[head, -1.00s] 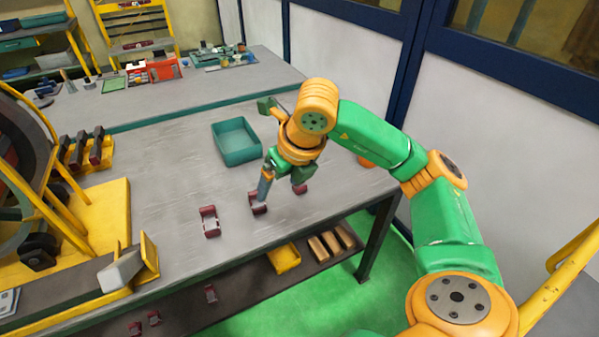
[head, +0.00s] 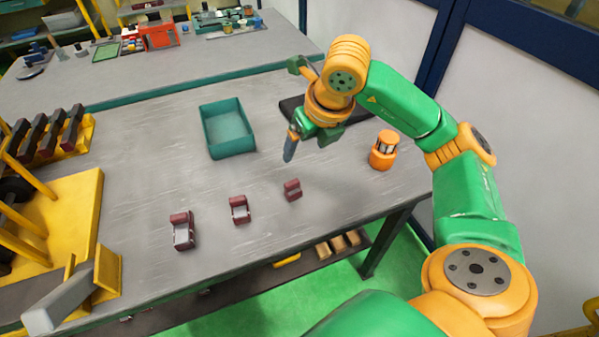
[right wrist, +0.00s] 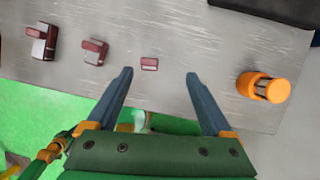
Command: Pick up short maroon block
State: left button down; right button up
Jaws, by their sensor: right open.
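Three maroon blocks lie in a row on the grey table. The short maroon block (head: 292,189) is the smallest and lies at the right end; it also shows in the right wrist view (right wrist: 150,64). A middle-sized block (head: 239,209) and the longest block (head: 182,231) lie to its left. My right gripper (head: 307,147) is open and empty above the table, apart from the short block. In the right wrist view the short block appears between the two spread fingertips (right wrist: 159,73), a little beyond them. My left gripper is not in view.
A teal bin (head: 228,130) stands behind the blocks. An orange lantern-like object (head: 384,150) stands to the right, and a dark flat item (head: 292,106) lies behind my gripper. Yellow fixtures (head: 75,215) fill the left side. The table's front edge runs close before the blocks.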

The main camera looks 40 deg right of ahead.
jog(key=b, duration=0.5)
send_near(293, 184)
jog(key=f, duration=0.1)
jog(key=x, duration=0.9)
jog(key=shift+w, duration=0.2)
jog(key=shift+w+f, duration=0.1)
jog(key=shift+f, duration=0.1)
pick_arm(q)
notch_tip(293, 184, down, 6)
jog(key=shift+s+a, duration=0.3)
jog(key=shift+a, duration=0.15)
pick_arm(e)
jog(key=shift+r, duration=0.1)
grip_shut()
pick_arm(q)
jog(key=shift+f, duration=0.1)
